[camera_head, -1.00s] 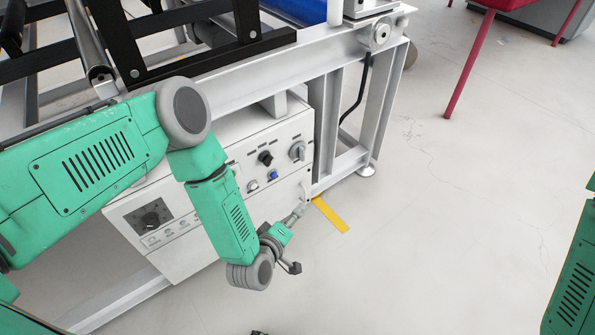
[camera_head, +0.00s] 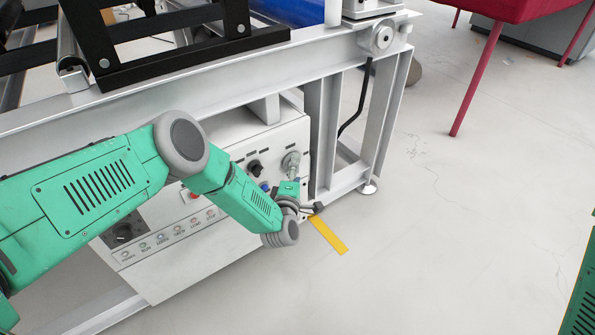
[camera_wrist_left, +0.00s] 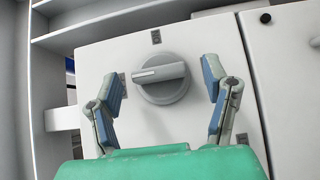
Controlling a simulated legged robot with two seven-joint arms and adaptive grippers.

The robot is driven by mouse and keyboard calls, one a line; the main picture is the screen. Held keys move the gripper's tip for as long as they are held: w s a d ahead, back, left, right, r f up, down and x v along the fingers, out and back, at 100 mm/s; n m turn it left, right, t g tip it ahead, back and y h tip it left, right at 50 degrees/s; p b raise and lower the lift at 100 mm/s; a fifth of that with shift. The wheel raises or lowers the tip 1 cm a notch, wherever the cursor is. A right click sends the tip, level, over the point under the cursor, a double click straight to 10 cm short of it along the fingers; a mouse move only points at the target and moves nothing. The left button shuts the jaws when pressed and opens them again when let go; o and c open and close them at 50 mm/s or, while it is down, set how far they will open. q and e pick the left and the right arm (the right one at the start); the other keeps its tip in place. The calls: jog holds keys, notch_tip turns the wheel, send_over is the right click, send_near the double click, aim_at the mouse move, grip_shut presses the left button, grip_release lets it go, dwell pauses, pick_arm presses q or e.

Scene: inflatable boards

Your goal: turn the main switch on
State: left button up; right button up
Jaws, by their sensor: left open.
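The main switch is a round grey rotary knob (camera_wrist_left: 165,84) with a raised handle bar on the front of a white control box. In the left wrist view its bar lies nearly level, with a white mark toward the left end. My left gripper (camera_wrist_left: 162,78) is open, with one blue-padded finger on each side of the knob and gaps between pads and knob. In the head view the left gripper (camera_head: 291,170) is in front of the knob at the box's upper right and partly hides it. My right gripper is out of view.
The control box (camera_head: 150,278) also carries a black knob (camera_head: 255,168), a red button (camera_head: 194,196) and several small lower buttons. A white machine frame (camera_head: 325,100) surrounds it. A yellow floor strip (camera_head: 327,235) lies beside it.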

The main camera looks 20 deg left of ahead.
pick_arm(q)
jog(key=shift+w+a, duration=0.25)
jog(key=shift+w, duration=0.3)
jog(key=shift+w+a, duration=0.2)
jog(key=shift+w, duration=0.35)
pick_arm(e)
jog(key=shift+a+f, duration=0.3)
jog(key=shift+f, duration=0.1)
pick_arm(q)
jog(key=shift+d, duration=0.15)
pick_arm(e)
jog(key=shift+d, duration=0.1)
pick_arm(q)
jog(key=c, duration=1.2)
jog(key=shift+o, duration=0.2)
